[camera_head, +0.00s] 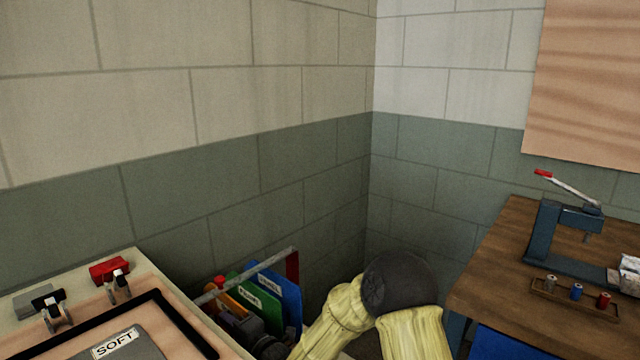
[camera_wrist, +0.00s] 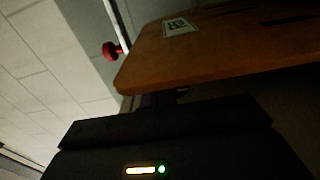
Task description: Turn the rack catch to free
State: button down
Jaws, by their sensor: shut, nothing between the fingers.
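I cannot make out the rack catch for certain in either view. In the wrist view a red knob (camera_wrist: 111,50) is at the upper left, beside a pale rod (camera_wrist: 117,22). A brown wooden board (camera_wrist: 210,50) with a small white label (camera_wrist: 180,27) is to its right. My gripper (camera_wrist: 165,97) is a dark housing with small lights across the bottom of the wrist view, below the board. It is shut and empty; its fingertips are mostly lost in shadow. In the head view my arm hides the space behind it, and the gripper does not show.
In the head view a holder with coloured folders (camera_head: 264,301) and a grey bar (camera_head: 250,272) stands left of my arm. A bench (camera_head: 205,335) with a "SOFT" label is at lower left. A wooden table (camera_head: 510,240) with a blue lever press (camera_head: 552,235) is at right.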

jog(key=b+v, duration=0.2)
jog(key=v, duration=0.4)
jog(key=shift+b, duration=0.4)
jog(key=shift+w, duration=0.1)
